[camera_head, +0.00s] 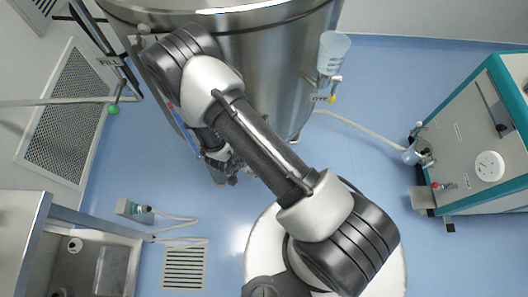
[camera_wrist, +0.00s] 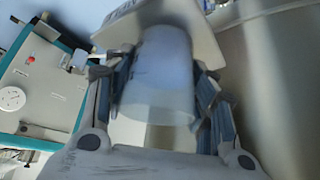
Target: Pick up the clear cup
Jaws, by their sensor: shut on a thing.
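A translucent, pale cup (camera_wrist: 156,78) stands out in the middle of the wrist view, blurred, with faint marks on its side. My gripper (camera_wrist: 153,88) is shut on it, with one finger against each side. In the head view my gripper end (camera_head: 222,167) is low by the front of the steel vessel, mostly hidden behind my arm, and the held cup cannot be made out there. Another view of a clear, graduated cup (camera_head: 333,52) is at the vessel's right side; I cannot tell whether it is a separate cup.
The large steel vessel (camera_head: 270,60) stands close to my arm and fills the right of the wrist view. A white plate (camera_wrist: 200,35) is behind the held cup. A teal-edged machine (camera_head: 465,150) is at right, a steel sink (camera_head: 125,262) at lower left. Blue floor (camera_head: 380,95) lies between.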

